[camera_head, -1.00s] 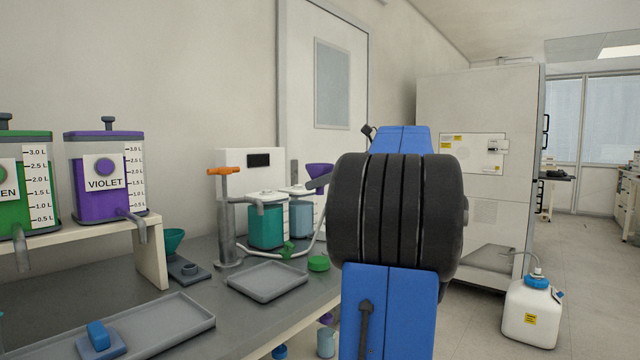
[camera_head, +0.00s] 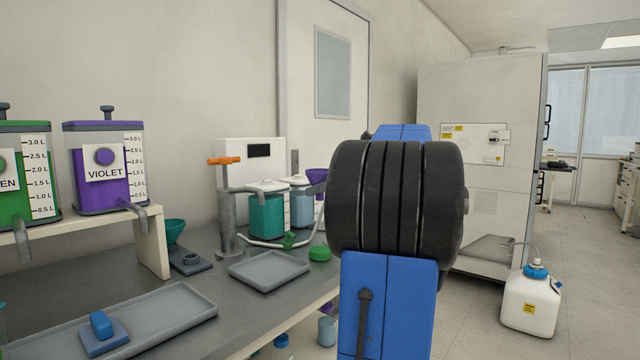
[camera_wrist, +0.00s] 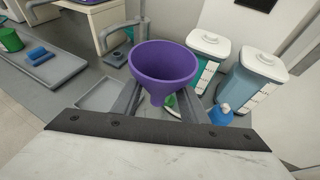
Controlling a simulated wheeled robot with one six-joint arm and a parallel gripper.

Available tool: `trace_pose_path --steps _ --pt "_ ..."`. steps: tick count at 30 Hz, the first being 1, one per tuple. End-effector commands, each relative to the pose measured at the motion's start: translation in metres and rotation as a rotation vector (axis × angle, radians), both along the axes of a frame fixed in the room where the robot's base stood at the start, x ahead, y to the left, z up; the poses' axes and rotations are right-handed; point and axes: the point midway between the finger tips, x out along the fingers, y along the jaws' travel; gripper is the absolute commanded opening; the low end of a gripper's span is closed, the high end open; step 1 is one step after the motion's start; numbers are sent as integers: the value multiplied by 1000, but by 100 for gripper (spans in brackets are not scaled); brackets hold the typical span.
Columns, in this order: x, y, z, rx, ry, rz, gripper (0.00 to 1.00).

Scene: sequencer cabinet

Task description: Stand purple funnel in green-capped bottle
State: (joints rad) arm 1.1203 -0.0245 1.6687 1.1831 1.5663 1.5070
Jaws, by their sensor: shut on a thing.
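The purple funnel (camera_wrist: 164,66) is upright, wide mouth up, between the fingers of my gripper (camera_wrist: 160,98) in the wrist view. My gripper is shut on it and holds it above the bench. In the head view the funnel (camera_head: 317,177) shows only partly beside my arm, which hides most of my gripper. I cannot make out a green-capped bottle for certain; the funnel and my arm cover part of the area.
Teal (camera_head: 267,215) and pale blue (camera_head: 301,208) white-lidded containers stand at the back of the bench. A grey tray (camera_head: 268,284) lies in front of them. A violet dispenser (camera_head: 105,192) stands on a shelf at left. A white jug (camera_head: 531,305) stands on the floor at right.

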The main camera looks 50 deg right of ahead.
Motion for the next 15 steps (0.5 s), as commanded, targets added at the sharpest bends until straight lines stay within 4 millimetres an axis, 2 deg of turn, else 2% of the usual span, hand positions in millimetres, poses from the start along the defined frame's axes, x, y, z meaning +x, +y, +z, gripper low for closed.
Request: trace_pose_path --steps 15 --pt "0 0 -29 1 1 1 17"
